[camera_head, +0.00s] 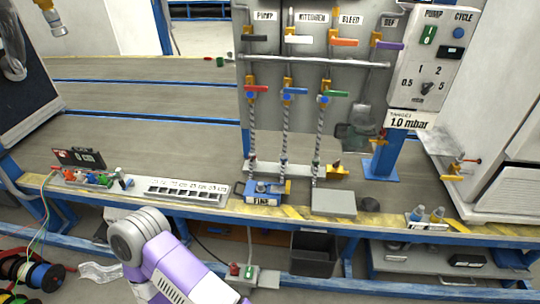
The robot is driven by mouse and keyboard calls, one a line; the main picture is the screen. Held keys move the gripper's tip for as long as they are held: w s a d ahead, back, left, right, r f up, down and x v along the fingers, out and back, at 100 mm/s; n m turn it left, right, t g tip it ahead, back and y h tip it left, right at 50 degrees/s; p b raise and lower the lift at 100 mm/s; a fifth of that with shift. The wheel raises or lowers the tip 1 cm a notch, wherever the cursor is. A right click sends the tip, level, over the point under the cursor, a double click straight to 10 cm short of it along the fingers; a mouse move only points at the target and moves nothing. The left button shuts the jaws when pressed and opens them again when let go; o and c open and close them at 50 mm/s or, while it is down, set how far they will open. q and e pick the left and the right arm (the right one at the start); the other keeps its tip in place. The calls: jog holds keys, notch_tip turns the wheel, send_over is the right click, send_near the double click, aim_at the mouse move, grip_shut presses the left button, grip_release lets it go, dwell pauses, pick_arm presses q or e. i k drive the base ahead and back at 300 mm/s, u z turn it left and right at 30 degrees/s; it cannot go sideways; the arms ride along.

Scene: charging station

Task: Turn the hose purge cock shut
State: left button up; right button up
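No label reading "hose purge" can be made out, so I cannot tell which cock is the task's. Three brass hose cocks hang on the grey panel, with a red handle (257,89), a blue handle (295,91) and a green handle (335,93), all roughly level. Braided hoses (287,135) run down from them. A small brass cock with a red-orange handle (382,133) sits at the panel's lower right. Another brass cock (457,165) sticks out of the white cabinet at right. Neither gripper shows; only a purple and grey link of my arm is in view.
The panel's upper row has black, white, orange and purple handles (390,44). A control box (433,55) reads "1.0 mbar" below. On the bench are a blue "FINE" device (264,191), a grey block (334,203) and a slotted strip (186,190). The bench middle is clear.

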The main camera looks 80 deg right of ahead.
aim_at(336, 164)
jog(key=u, duration=0.6)
jog(key=k, duration=1.85)
jog(key=z, duration=1.9)
